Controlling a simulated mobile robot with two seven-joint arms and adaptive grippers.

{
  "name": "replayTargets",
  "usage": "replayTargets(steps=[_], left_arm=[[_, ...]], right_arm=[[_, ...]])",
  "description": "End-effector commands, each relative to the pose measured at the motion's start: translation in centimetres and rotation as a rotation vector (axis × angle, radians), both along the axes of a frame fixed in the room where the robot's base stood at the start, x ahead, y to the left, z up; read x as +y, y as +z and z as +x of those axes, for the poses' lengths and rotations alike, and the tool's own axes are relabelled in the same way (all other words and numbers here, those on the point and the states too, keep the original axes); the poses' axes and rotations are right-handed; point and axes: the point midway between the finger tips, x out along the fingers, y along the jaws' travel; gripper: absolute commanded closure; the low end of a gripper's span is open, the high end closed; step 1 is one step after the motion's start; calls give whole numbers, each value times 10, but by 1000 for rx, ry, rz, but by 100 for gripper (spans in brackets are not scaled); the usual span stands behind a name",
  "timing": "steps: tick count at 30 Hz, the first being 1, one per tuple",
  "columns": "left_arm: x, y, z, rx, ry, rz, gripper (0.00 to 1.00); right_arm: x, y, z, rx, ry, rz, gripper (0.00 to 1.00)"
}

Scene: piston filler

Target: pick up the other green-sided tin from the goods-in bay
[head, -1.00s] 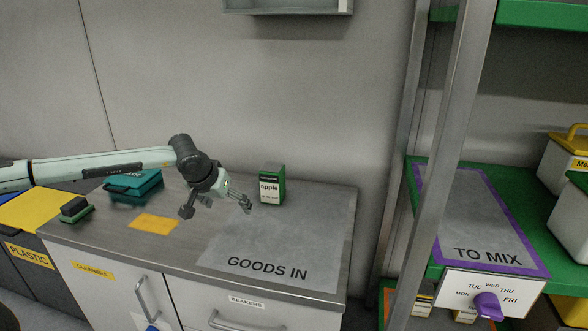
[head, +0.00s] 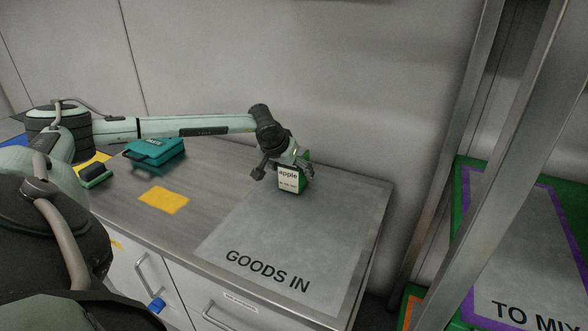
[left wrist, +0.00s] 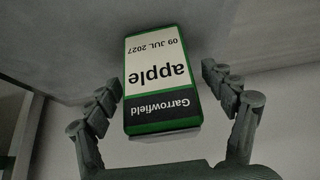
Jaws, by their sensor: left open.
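A green-sided tin (head: 289,181) with a white label reading "apple" stands at the back of the grey goods-in bay (head: 270,235). In the left wrist view the tin (left wrist: 158,75) appears upside down, with "Garrowfield" on a dark band and the date 09 JUL 2027. My left gripper (head: 285,172) is open at the tin and covers its upper part in the head view. In the left wrist view the fingers of my left gripper (left wrist: 172,95) are on either side of the tin, with a gap on each side. My right gripper is not in view.
A teal case (head: 155,152), a green-and-black block (head: 95,174) and a yellow patch (head: 164,200) are left of the bay. The front of the bay is clear. A metal rack post (head: 535,150) and the To Mix shelf (head: 490,240) stand at right.

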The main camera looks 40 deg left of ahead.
Motion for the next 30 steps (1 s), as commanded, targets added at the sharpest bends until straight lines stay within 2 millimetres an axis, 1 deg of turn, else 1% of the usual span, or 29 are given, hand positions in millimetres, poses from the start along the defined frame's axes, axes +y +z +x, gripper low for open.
replayTargets(steps=[1,5,13,30], left_arm=[[0,-7,5,1,0,-2,17],[3,-17,11,0,2,-1,17],[4,-20,13,0,0,0,17],[4,-20,12,0,0,0,88]], right_arm=[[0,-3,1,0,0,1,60],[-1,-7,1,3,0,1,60],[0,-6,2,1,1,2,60],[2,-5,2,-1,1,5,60]])
